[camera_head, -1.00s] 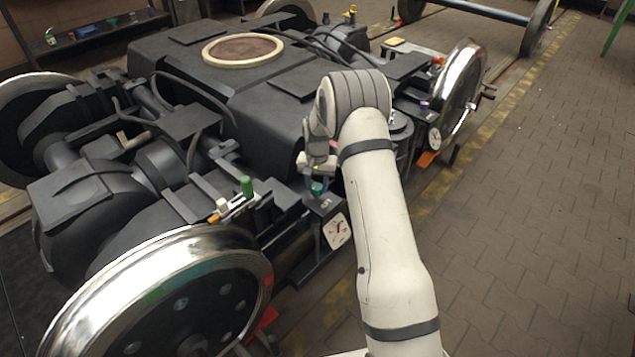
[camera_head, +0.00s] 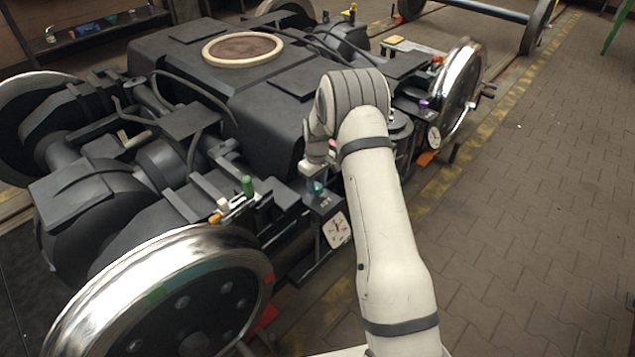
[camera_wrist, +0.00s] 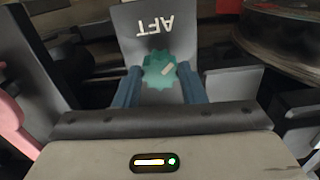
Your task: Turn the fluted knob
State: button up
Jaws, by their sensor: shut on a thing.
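The fluted knob (camera_wrist: 157,68) is teal with a scalloped rim and a pale mark on its face. It sits on a grey plate (camera_wrist: 135,25) lettered "AFT", which reads upside down in the wrist view. My gripper (camera_wrist: 160,84) has its two blue fingers on either side of the knob, shut on it. In the head view the knob (camera_head: 317,188) shows as a small teal spot on a dark box, just under my gripper (camera_head: 316,181). A white dial with a red needle (camera_head: 337,229) is on the side of that box.
The dark bogie frame (camera_head: 262,105) fills the left and middle. A green peg (camera_head: 248,186) and orange and white pieces stand left of the knob. A shiny wheel (camera_head: 160,290) is at the front left. Paved floor (camera_head: 530,220) at the right is open.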

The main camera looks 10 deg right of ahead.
aim_at(317, 186)
jog(key=n, duration=0.5)
jog(key=shift+w+n, duration=0.1)
jog(key=shift+n, duration=2.3)
jog(key=o, duration=1)
jog(key=shift+r+p, duration=0.85)
jog(key=shift+r, duration=3.05)
